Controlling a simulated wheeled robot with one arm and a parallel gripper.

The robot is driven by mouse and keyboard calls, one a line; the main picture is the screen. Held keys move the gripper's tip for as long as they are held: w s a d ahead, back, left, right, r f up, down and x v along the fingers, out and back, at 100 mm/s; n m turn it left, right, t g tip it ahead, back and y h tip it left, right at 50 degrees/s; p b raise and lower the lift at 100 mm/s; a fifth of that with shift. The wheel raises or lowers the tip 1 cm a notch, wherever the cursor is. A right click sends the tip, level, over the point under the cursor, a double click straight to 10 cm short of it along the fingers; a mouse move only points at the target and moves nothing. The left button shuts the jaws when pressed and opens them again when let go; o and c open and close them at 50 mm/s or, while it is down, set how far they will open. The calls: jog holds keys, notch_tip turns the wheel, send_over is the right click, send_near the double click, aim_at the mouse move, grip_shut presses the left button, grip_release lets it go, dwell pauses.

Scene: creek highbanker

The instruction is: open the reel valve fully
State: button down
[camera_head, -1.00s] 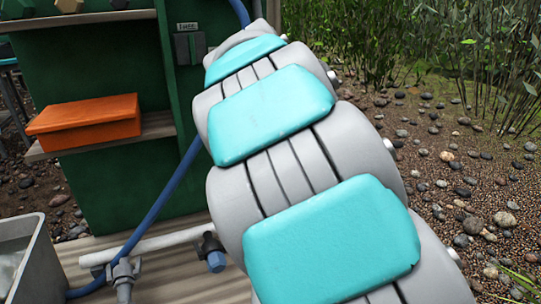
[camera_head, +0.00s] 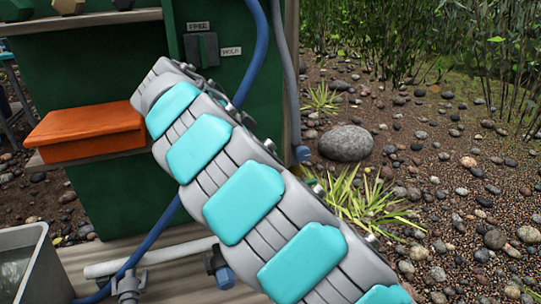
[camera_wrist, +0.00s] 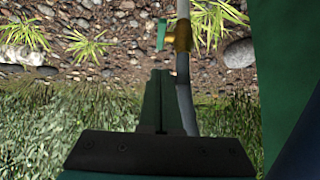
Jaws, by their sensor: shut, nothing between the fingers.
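In the wrist view a brass valve (camera_wrist: 179,38) sits on a grey upright pipe (camera_wrist: 184,88). A short green handle (camera_wrist: 161,34) stands at the valve's left side, roughly in line with the pipe. I cannot tell for sure that this is the reel valve, as no label shows on it. My gripper (camera_wrist: 161,73) is shut and empty, its dark fingers together. Its tips appear just below the handle in the picture, apart from it. In the head view my arm hides my gripper, and I cannot make out this valve there.
A green cabinet (camera_head: 112,197) carries a switch (camera_head: 202,49) with small labels and a shelf with an orange box (camera_head: 90,130). A blue hose (camera_head: 258,55) and a grey hose (camera_head: 284,60) run by its right edge. A grey tub (camera_head: 35,265) stands at lower left. Stony ground lies right.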

jog(key=x, duration=0.9)
jog(key=shift+s, duration=0.15)
notch_tip(320, 180, down, 2)
jog(key=shift+a+f+b, duration=0.1)
jog(key=shift+a+b, duration=0.1)
jog(key=shift+b, duration=0.1)
jog(key=shift+f, duration=0.65)
jog(key=shift+d+f+b, duration=0.1)
jog(key=shift+b, duration=0.2)
